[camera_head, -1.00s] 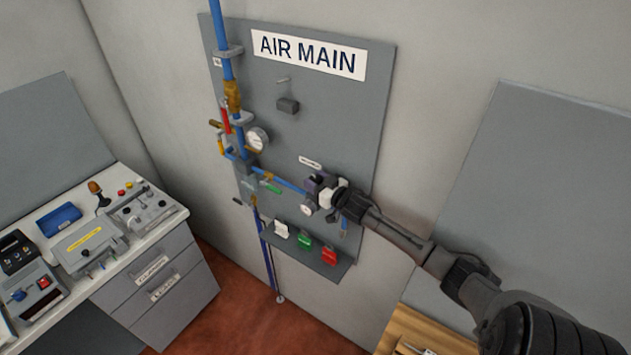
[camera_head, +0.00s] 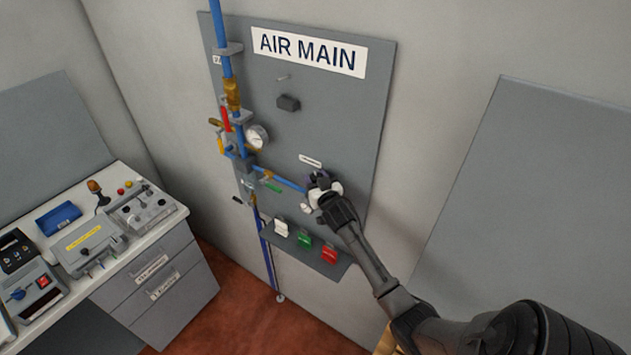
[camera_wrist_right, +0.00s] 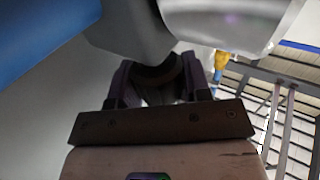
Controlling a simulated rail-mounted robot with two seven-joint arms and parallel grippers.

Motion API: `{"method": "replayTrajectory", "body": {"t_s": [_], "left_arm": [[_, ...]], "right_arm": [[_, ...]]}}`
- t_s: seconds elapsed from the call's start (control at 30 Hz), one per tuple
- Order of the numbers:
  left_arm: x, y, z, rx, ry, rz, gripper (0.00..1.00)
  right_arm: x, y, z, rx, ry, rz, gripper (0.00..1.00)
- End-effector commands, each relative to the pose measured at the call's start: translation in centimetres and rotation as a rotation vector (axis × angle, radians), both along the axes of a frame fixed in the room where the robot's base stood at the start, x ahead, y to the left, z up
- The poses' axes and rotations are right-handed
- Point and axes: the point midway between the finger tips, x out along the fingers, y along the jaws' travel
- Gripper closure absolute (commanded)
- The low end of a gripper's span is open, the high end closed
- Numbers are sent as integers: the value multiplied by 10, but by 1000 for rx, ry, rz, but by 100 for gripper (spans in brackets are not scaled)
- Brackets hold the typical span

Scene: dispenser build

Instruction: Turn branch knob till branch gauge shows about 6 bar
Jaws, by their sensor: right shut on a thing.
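My right gripper (camera_head: 322,184) is at the branch regulator on the lower right of the grey AIR MAIN board, and its arm comes up from the lower right. In the right wrist view its two fingers (camera_wrist_right: 158,82) are closed around a dark round knob (camera_wrist_right: 160,70) under a grey body. The small white-faced branch gauge (camera_head: 306,208) shows beside the gripper, partly covered; its reading is too small to make out. The gripper hides most of the regulator and knob in the head view. My left gripper is not in view.
A larger gauge (camera_head: 257,137) sits higher on the blue pipe (camera_head: 222,50). A bench with instruments (camera_head: 90,247) stands at the left. The board's upper right is mostly bare.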

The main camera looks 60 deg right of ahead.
Motion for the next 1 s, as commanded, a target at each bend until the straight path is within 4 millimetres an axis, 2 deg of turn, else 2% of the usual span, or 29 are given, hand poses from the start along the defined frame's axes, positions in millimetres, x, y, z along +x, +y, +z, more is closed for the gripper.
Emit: {"method": "replayTrajectory", "body": {"t_s": [0.3,0.8,0.83,1.0], "left_arm": [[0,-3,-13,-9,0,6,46],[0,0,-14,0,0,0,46],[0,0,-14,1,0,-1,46],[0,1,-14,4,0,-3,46]], "right_arm": [[1,0,0,-1,-3,-114,80],[0,0,1,-5,-1,-133,80],[0,0,1,-5,-1,-133,55],[0,0,1,-3,-1,-133,39]]}}
